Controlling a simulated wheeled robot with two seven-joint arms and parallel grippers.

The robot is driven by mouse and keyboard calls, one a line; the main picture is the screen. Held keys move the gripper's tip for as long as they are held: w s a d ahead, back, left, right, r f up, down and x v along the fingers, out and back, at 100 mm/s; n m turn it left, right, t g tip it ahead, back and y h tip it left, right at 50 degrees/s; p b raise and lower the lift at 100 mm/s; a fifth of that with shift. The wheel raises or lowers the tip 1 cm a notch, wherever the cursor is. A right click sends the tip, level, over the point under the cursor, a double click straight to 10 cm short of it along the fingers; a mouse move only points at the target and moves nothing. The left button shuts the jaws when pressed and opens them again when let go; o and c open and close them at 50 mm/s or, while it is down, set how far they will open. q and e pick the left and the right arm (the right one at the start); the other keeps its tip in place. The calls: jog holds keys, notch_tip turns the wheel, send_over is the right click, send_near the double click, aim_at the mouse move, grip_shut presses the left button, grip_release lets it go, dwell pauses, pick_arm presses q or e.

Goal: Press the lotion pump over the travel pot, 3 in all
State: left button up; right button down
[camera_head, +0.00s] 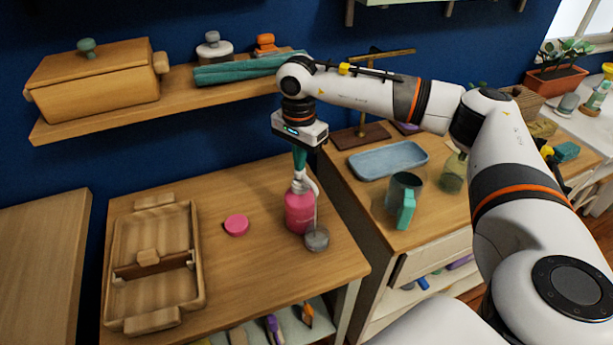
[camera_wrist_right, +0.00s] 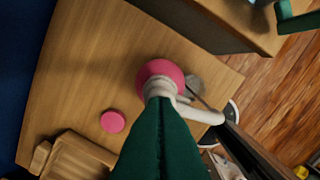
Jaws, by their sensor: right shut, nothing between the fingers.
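The pink lotion bottle (camera_head: 299,211) stands upright on the wooden counter, with a white pump on top and a long spout reaching down to the right. It also shows in the wrist view (camera_wrist_right: 160,70). A small grey pot (camera_head: 317,240) stands just in front of the bottle, near the spout's end; the wrist view shows it partly hidden by the pump (camera_wrist_right: 194,84). My right gripper (camera_head: 299,172) is shut and empty, pointing down at the pump head. Its green fingers appear at or just above the head; I cannot tell whether they touch. My left gripper is out of view.
A pink disc (camera_head: 237,225) lies left of the bottle. A wooden divided tray (camera_head: 125,245) is farther left. A shelf (camera_head: 110,123) runs above the counter.

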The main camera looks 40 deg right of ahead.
jog(key=shift+r+p, duration=0.45)
jog(key=shift+r, duration=0.35)
dwell(0.4)
notch_tip(320, 180, up, 7)
jog(key=p, duration=0.4)
dwell(0.6)
